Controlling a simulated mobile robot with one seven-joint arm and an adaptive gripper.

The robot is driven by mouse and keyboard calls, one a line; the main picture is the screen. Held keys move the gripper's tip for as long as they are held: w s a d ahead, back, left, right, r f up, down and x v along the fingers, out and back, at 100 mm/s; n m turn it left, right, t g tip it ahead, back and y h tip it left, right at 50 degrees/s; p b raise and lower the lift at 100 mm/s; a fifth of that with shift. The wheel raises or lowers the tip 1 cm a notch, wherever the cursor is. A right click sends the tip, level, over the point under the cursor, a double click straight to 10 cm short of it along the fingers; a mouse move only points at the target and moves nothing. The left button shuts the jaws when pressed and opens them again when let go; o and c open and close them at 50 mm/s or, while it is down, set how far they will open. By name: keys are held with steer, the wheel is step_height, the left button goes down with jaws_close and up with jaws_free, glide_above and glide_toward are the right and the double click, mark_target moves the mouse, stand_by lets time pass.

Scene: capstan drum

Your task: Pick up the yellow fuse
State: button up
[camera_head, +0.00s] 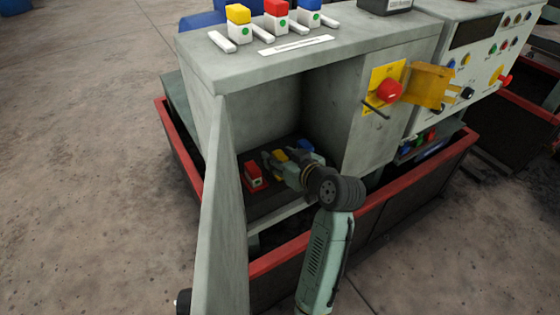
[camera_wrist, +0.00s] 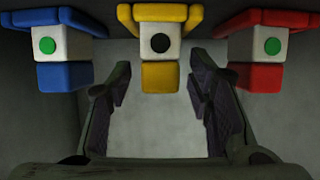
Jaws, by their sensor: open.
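The yellow fuse (camera_head: 280,156) sits between a red and a blue fuse inside the open cabinet, partly hidden by my gripper (camera_head: 268,162) in the head view. In the wrist view the yellow fuse (camera_wrist: 160,75) is at top centre, with yellow ends, a white middle and a black dot. My gripper (camera_wrist: 160,92) is open and empty in the wrist view. Its fingers stand to either side of the yellow fuse's line. I cannot tell how far the tips are from it.
The red fuse (camera_wrist: 258,50) and blue fuse (camera_wrist: 65,50) flank it closely, each with a green dot. The cabinet's open door (camera_head: 222,200) stands left of my arm. More yellow, red (camera_head: 276,18) and blue fuses stand on the cabinet top.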

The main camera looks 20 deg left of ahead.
jaws_close()
stand_by(0.5)
steer(key=shift+r, duration=0.1)
